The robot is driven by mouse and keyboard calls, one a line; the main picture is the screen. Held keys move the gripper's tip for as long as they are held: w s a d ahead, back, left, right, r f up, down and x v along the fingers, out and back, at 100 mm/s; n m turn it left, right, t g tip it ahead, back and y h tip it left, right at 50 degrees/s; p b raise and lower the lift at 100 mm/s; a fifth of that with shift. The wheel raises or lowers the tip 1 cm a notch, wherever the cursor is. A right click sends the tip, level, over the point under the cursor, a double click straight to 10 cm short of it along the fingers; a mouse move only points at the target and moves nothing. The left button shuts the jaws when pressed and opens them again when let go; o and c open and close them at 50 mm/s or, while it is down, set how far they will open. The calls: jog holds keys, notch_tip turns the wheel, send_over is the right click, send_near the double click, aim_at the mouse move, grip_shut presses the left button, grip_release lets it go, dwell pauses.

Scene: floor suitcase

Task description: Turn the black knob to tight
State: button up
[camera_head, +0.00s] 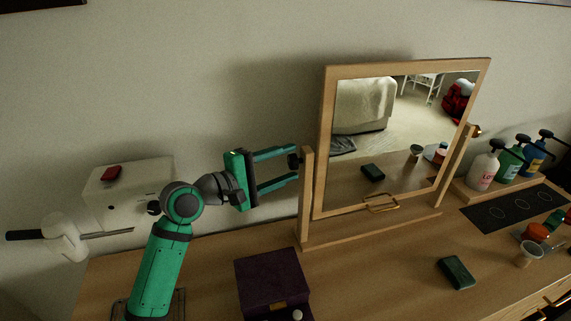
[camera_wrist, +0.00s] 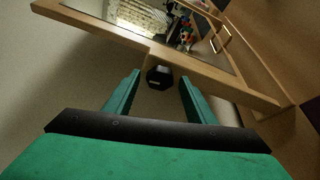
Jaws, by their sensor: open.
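The black knob (camera_head: 293,161) sits on the left post of the wooden mirror stand (camera_head: 306,200). It also shows in the wrist view (camera_wrist: 159,77), dark and faceted, near the middle between my fingers. My gripper (camera_head: 297,165) is open, its two green fingers reaching right toward the post, one above and one below the knob. In the wrist view my gripper (camera_wrist: 160,88) has a finger on each side of the knob, with visible gaps. The mirror (camera_head: 385,140) is tilted in its wooden frame. Whether the knob is tight cannot be seen.
A purple box (camera_head: 270,284) stands on the dresser below my gripper. A white box with a red item (camera_head: 111,173) is at the left. Pump bottles (camera_head: 485,168) and a dark green block (camera_head: 456,272) are at the right. The wall is close behind.

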jog(key=v, duration=1)
jog(key=shift+a, duration=0.3)
jog(key=shift+s, duration=0.15)
